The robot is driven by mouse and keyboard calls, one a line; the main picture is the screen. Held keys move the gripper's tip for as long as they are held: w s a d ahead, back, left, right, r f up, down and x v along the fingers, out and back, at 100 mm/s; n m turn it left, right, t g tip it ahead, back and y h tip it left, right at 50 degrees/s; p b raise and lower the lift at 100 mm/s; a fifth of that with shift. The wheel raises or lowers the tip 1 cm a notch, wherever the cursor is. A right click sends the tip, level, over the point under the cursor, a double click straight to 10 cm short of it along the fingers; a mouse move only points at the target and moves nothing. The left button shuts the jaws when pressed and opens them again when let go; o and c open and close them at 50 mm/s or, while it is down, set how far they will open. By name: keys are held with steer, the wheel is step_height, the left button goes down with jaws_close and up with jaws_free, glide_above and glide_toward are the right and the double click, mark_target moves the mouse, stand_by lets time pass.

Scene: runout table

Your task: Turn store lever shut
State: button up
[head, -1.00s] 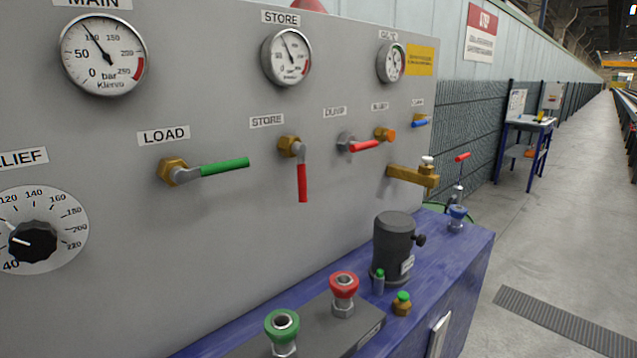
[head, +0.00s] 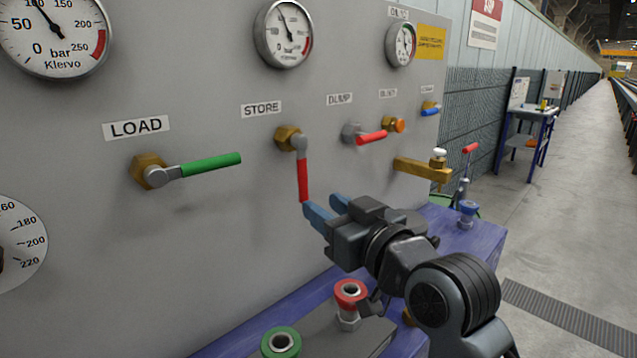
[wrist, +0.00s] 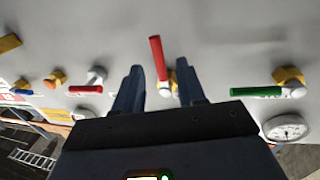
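The store lever (head: 303,180) has a red handle that hangs straight down from a brass fitting (head: 287,137) under the STORE label (head: 262,109). My gripper (head: 322,209) is at the lower end of the red handle in the head view, its blue fingers apart. In the wrist view the red handle (wrist: 158,58) shows between the two open fingers of my gripper (wrist: 161,90), with a gap on each side. Its tip points up in that picture, and the pivot lies between the fingers. Whether a finger touches the handle cannot be told.
The green load lever (head: 210,163) points right, to the left of the store lever. The red dump lever (head: 370,138) and a brass fitting (head: 425,169) stick out at the right. A red-ringed coupling (head: 350,293) stands on the blue bench (head: 470,232) below my arm.

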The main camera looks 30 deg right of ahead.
mark_target(305, 186)
steer(key=shift+w+d+r, duration=0.1)
steer(key=shift+w+r, duration=0.55)
steer(key=shift+w, duration=0.25)
steer(key=w, duration=0.4)
steer(key=w+p, duration=0.1)
steer(key=w, duration=0.1)
steer(key=shift+w+a+f, duration=0.1)
steer(key=shift+w+a, duration=0.25)
steer(key=shift+a, duration=0.05)
jaws_close()
